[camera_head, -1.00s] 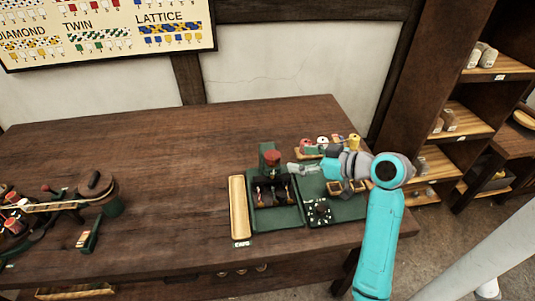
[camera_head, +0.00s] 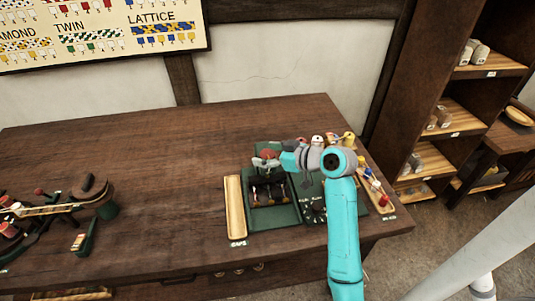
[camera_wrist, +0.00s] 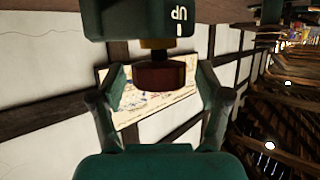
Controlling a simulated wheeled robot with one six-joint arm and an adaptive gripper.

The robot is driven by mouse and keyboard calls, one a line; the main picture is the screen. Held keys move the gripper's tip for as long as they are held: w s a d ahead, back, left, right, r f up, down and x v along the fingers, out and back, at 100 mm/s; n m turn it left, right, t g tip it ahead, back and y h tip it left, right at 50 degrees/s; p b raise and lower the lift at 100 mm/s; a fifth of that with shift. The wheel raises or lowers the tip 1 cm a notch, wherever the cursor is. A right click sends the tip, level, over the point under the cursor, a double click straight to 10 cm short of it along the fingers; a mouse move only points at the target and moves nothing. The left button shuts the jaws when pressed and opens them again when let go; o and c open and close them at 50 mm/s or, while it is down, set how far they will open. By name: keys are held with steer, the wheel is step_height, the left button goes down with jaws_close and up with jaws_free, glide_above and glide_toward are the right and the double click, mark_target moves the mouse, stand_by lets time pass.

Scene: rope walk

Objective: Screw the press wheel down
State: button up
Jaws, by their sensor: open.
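The press wheel (camera_head: 268,154) is a dark red knob on the green press, at the back of the bench's green fixtures. In the wrist view the wheel (camera_wrist: 167,77) sits on a short stem below a dark green block (camera_wrist: 150,18) with upside-down "UP" lettering. My gripper (camera_head: 262,162) is beside the wheel in the head view and partly covers it. In the wrist view my gripper (camera_wrist: 163,92) is open, with one finger on each side of the wheel and visible gaps to both. I cannot tell the wheel's exact depth between the fingers.
A pale wooden caps tray (camera_head: 235,208) lies left of the green fixture (camera_head: 275,217). A tray of coloured spools (camera_head: 376,190) lies right of my arm. The bench (camera_head: 150,160) is clear at its middle. A shelf unit (camera_head: 445,122) stands at right.

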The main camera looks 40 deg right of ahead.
steer(key=c, duration=1.2)
